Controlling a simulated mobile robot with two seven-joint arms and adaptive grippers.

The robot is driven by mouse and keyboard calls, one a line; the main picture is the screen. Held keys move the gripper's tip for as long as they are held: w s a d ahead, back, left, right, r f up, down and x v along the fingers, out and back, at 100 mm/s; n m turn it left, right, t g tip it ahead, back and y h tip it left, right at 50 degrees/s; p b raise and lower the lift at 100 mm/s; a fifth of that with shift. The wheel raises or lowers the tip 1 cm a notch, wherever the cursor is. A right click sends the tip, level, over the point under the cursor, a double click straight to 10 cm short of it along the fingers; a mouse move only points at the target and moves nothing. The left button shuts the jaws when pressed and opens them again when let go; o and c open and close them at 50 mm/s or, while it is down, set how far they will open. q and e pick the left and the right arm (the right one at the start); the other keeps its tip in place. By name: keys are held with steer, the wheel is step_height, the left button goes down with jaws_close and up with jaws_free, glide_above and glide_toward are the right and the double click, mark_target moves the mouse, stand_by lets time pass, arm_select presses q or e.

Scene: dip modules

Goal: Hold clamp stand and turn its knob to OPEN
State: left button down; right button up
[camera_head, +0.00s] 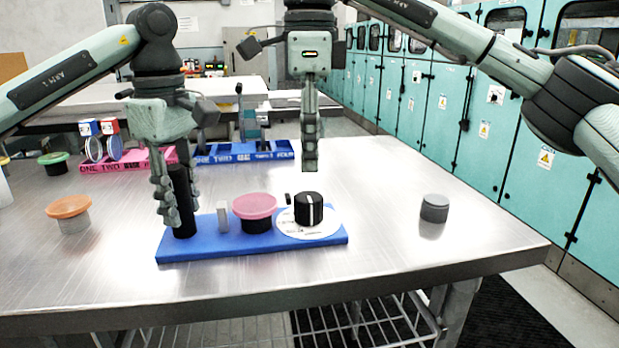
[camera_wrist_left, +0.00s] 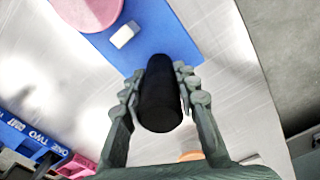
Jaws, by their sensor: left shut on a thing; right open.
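The clamp stand has a blue base (camera_head: 215,250) near the table's front edge. A black upright post (camera_head: 184,205) stands at its left end, and my left gripper (camera_head: 170,208) is shut on it. In the left wrist view the fingers sit on both sides of the post (camera_wrist_left: 160,95). The black knob (camera_head: 309,208) with a white line sits on a white round dial (camera_head: 320,228) at the base's right end. The dial's lettering is too small to read. My right gripper (camera_head: 310,160) points down above the knob, apart from it and empty; its fingers overlap in this view.
A pink disc on a black stem (camera_head: 255,207) and a small grey block (camera_head: 223,217) stand on the base between post and knob. An orange-topped piece (camera_head: 69,210) is at left, a grey cylinder (camera_head: 434,208) at right. Pink and blue racks (camera_head: 240,152) stand behind.

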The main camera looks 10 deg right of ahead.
mark_target(174, 167)
steer(key=shift+r, duration=1.85)
arm_select(q)
steer(key=c, duration=1.1)
jaws_free()
steer(key=shift+o, duration=0.2)
steer(key=shift+r, duration=3.75)
step_height(174, 167, up, 9)
